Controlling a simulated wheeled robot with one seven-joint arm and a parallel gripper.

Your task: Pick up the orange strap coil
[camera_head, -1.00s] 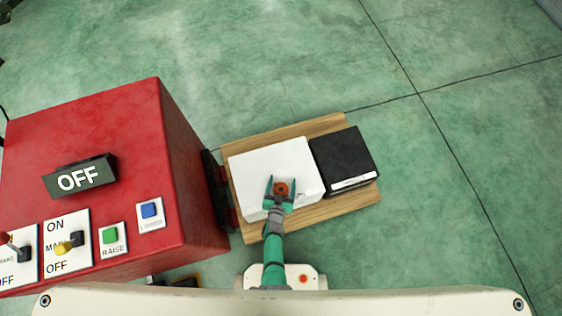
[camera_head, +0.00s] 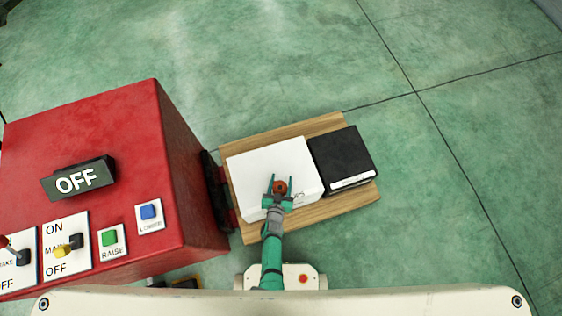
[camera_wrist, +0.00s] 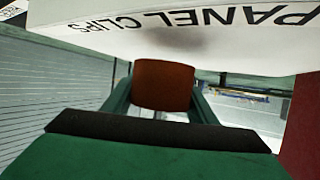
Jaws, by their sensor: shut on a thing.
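The orange strap coil (camera_head: 280,187) is a small brown-orange round piece between my gripper's fingers in the head view. It also shows in the wrist view (camera_wrist: 163,85) as a rust-orange block, with a green finger at each side. My gripper (camera_head: 281,185) is green and shut on the coil. It is over the front part of a white box (camera_head: 258,170). In the wrist view the box's face reads "PANEL CLIPS" (camera_wrist: 150,22) just past the coil. I cannot tell how far the coil is from the box.
A black box (camera_head: 340,157) stands right of the white one on a wooden board (camera_head: 325,215). A red control cabinet (camera_head: 120,130) with switches and an "OFF" sign (camera_head: 77,179) rises at the left. The green floor is clear behind and to the right.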

